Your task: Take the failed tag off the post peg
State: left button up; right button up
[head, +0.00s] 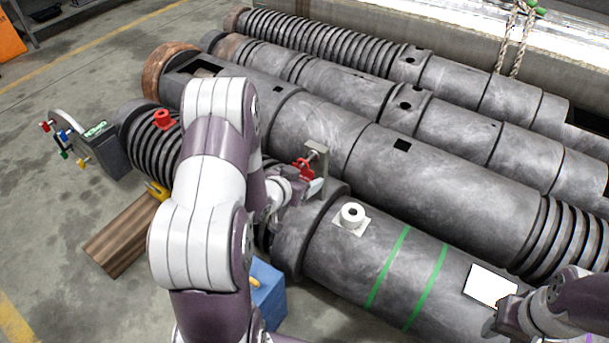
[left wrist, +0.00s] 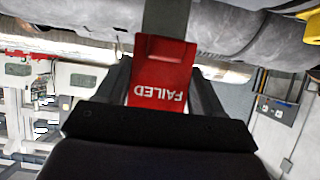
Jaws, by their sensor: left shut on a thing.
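The red failed tag (head: 302,168) is at the grey post (head: 319,158) that stands on the near barrel, in the middle of the head view. My left gripper (head: 304,181) is shut on the tag. In the left wrist view the tag (left wrist: 160,75) sits between my two dark fingers, its word FAILED upside down. A grey upright piece (left wrist: 165,18) meets the tag's upper end there. The peg itself is hidden, so I cannot tell whether the tag is still around it. My right gripper (head: 497,320) is at the lower right, its jaws unclear.
A white roll-shaped piece on a square base (head: 351,217) and a white plate (head: 490,285) are on the near barrel. A red fitting (head: 163,120) sits on its ribbed end. A blue box (head: 268,290) and wooden beam (head: 122,237) are on the floor. More barrels lie behind.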

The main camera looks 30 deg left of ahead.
pick_arm(q)
jog(key=s+p, duration=0.2)
jog(key=s, duration=0.8)
jog(key=shift+a+r, duration=0.35)
jog(key=shift+a, duration=0.05)
